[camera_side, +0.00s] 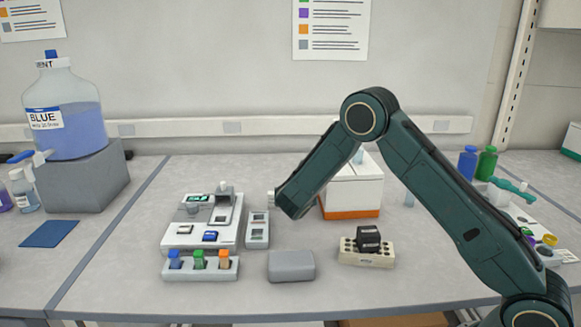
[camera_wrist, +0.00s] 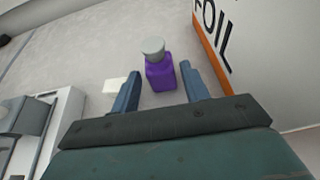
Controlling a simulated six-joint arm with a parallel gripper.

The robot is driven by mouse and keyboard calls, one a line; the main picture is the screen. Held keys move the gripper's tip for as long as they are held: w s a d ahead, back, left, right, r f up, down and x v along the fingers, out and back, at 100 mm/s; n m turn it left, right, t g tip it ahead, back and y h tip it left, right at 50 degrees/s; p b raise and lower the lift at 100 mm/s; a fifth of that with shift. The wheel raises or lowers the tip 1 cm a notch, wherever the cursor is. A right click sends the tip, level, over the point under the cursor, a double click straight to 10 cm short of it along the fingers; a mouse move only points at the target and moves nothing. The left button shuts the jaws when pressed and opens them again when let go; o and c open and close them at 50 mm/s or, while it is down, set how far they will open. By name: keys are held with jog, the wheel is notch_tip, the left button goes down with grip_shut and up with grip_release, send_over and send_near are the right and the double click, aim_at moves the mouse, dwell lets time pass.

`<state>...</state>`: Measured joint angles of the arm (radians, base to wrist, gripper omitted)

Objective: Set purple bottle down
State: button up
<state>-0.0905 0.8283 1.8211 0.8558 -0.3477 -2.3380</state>
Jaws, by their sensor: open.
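The purple bottle (camera_wrist: 160,75) with a grey cap (camera_wrist: 152,46) shows in the wrist view, on the grey bench and seemingly upright. My gripper (camera_wrist: 160,80) is open, with one blue-grey finger on each side of the bottle. A gap shows between each finger and the bottle. In the side view my arm hides the bottle, and the fingers cannot be made out there.
The white foil box (camera_side: 350,190) with an orange base stands close to the bottle.

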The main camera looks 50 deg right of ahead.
jog(key=shift+x, duration=1.75)
jog(key=shift+c, duration=0.4)
jog(key=c, duration=0.8)
jog(key=shift+r, duration=0.15)
notch_tip(320, 180, up, 20)
